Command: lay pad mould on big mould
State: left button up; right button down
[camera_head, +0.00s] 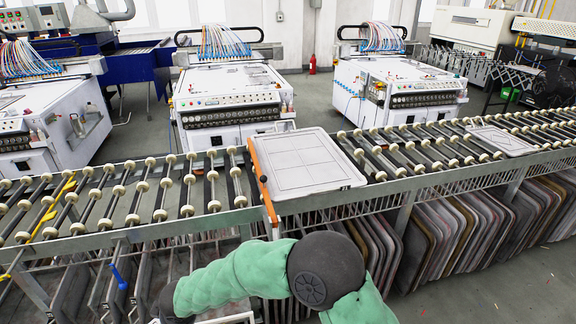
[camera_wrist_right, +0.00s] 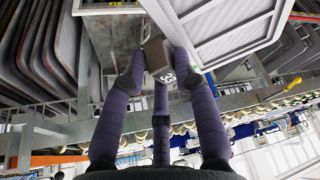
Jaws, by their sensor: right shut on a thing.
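The big mould (camera_head: 308,163), a pale flat plate with dark outlines, lies on the roller conveyor in the head view. The panel is tilted and partly cut off by the picture edge. In the head view a pale edge shows at the bottom beside my green-sleeved right arm; the right gripper is hidden there. My left gripper is not in view.
The roller conveyor (camera_head: 150,190) runs across the view, with bare rollers left of the big mould. Another flat plate (camera_head: 502,139) lies on it at right. An orange bar (camera_head: 262,180) stands along the big mould's left edge. Several dark-edged plates (camera_head: 470,225) stand below the conveyor.

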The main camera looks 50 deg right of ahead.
aim_at(297, 160)
jog(key=k+l+z, duration=0.1)
jog(key=l+z, duration=0.3)
jog(key=l, duration=0.4)
jog(key=l+z, duration=0.4)
jog(key=l, duration=0.35)
jog(key=i, duration=0.05)
